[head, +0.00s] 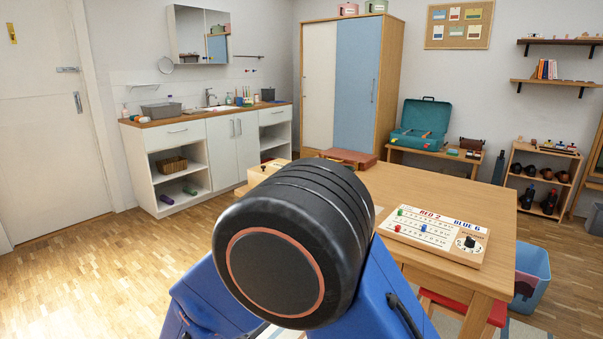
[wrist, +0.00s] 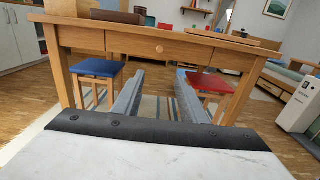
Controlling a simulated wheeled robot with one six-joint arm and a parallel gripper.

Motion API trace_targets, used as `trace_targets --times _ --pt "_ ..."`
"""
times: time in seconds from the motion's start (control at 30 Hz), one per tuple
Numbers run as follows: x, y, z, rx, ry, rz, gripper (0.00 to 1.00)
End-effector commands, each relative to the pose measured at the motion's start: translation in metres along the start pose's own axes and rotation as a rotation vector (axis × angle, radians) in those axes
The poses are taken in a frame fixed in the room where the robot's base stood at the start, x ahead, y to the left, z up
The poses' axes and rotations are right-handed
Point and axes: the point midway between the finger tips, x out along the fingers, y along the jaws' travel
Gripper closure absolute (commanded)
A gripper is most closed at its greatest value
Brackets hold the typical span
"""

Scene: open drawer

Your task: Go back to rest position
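My gripper (wrist: 160,84) shows in the wrist view with its two grey fingers apart and nothing between them. The fingers point toward the wooden table (wrist: 225,54). The table's drawer front with a round wooden knob (wrist: 160,49) is straight ahead, above the fingertips in the picture and apart from them. The drawer front looks flush with the table's front, so it looks shut. In the head view my blue and black arm fills the lower middle and hides the gripper, the drawer and part of the tabletop (head: 400,182).
A blue stool (wrist: 97,67) and a red stool (wrist: 208,82) stand under the table, left and right. A game board (head: 435,229) and a brown case (head: 348,158) lie on top. A blue bin (head: 531,278) stands at the right. Open wooden floor (head: 75,270) is at the left.

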Motion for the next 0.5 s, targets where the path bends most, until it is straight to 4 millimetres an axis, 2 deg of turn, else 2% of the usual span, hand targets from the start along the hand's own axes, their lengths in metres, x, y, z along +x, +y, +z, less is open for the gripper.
trace_targets --times 0.07,0.27,0.5 --pt "0.000 0.000 0.000 0.000 0.000 0.000 0.61" --pt "0.017 -0.013 0.006 0.028 0.034 -0.047 0.61" --pt "0.043 -0.036 0.016 0.077 0.090 -0.125 0.61"
